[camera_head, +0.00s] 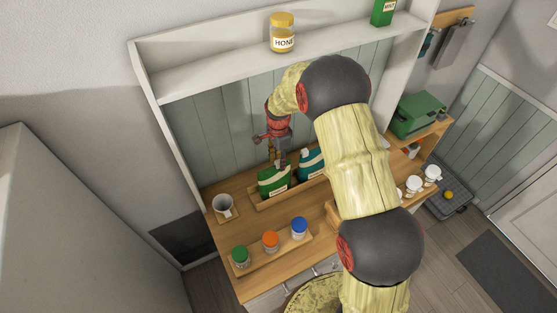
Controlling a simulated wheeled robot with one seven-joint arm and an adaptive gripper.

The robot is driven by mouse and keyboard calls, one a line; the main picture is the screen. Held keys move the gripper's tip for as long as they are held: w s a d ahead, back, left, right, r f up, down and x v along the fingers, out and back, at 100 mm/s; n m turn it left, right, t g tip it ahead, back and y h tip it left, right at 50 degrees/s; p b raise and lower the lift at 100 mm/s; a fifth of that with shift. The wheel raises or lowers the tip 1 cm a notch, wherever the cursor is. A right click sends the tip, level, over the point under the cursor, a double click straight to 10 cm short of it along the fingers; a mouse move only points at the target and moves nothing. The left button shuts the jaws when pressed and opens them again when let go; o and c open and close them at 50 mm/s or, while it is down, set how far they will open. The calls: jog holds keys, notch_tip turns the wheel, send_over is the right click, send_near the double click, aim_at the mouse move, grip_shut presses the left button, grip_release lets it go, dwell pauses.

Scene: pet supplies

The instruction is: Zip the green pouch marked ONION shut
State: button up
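The green pouch (272,187) stands upright in a low wooden tray (258,205) on the counter, with a pale band and a small label too fine to read here. A teal pouch (309,170) with a pale band stands to its right in the same tray. My gripper (278,163) reaches down from above, its fingers at the top edge of the green pouch. I cannot tell whether the fingers touch the pouch or how far apart they are. The zip and its slider are too small to make out, partly behind the fingers.
Jars with green (240,257), orange (270,241) and blue (299,227) lids stand in a front tray. A honey jar (282,34) is on the shelf above. My arm hides the counter's right middle.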

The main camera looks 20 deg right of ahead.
jog(key=shift+c, duration=0.6)
jog(key=c, duration=0.8)
grip_shut()
